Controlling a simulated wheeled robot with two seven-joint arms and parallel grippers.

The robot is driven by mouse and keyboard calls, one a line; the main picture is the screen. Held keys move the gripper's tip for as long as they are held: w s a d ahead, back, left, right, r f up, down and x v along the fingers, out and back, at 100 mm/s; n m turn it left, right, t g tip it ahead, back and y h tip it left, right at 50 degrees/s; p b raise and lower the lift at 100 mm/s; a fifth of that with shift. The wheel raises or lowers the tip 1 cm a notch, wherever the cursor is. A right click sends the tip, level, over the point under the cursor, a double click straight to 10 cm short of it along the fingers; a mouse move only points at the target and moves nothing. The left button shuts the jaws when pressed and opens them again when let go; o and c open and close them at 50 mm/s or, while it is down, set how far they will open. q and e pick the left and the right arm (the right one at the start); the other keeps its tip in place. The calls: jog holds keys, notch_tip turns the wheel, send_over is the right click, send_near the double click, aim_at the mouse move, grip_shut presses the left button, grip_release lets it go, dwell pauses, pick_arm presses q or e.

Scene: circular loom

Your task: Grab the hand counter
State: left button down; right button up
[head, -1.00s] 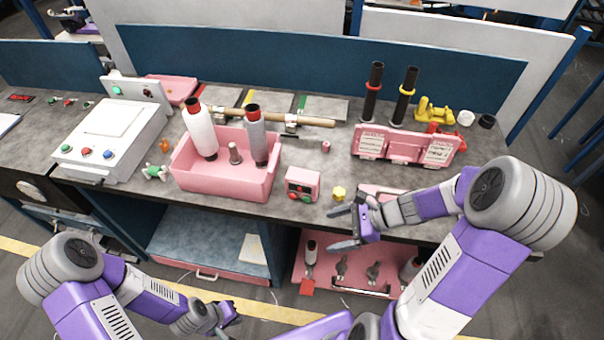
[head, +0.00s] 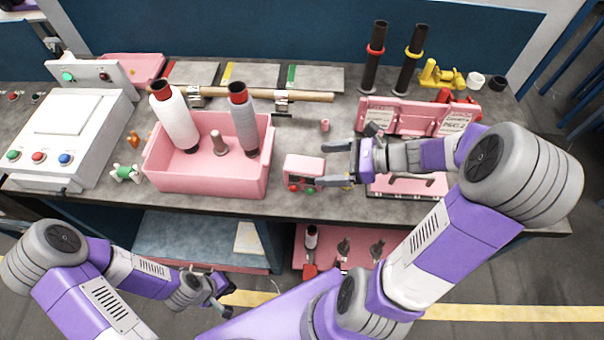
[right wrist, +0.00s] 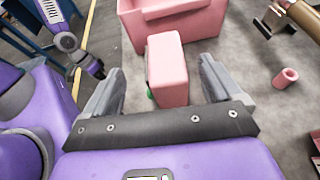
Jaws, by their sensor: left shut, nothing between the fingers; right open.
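The hand counter (head: 303,172) appears to be the small pink box with a dark front panel and red and green buttons. It stands on the grey bench, right of the large pink bin. My right gripper (head: 321,164) is open at its right side, fingers pointing left towards it. In the right wrist view the pink counter (right wrist: 166,62) shows between and beyond the two open fingers (right wrist: 162,85); I cannot tell whether they touch it. Its buttoned face is mostly hidden there. My left gripper (head: 225,298) is shut and empty, low in front of the bench.
The pink bin (head: 205,182) holds a white and a grey spool. A small pink cylinder (head: 325,125) stands behind the counter. A pink holder (head: 403,116) is behind my right gripper. A white control box (head: 72,132) is at left. Bare bench lies in front of the counter.

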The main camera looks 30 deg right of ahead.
aim_at(315, 166)
jog(key=x, duration=0.2)
jog(key=b+x, duration=0.1)
jog(key=x, duration=0.1)
jog(key=f+b+x, duration=0.1)
jog(key=x, duration=0.1)
jog(key=shift+w+d+f, duration=0.1)
jog(key=shift+d+f, duration=0.05)
jog(key=shift+f, duration=0.05)
jog(key=shift+w+a+f, duration=0.15)
jog(key=shift+w+a, duration=0.15)
jog(key=shift+a, duration=0.1)
jog(key=c, duration=1.3)
jog(key=shift+o, duration=0.2)
notch_tip(315, 166, up, 10)
jog(key=p, duration=0.3)
jog(key=shift+p, duration=0.35)
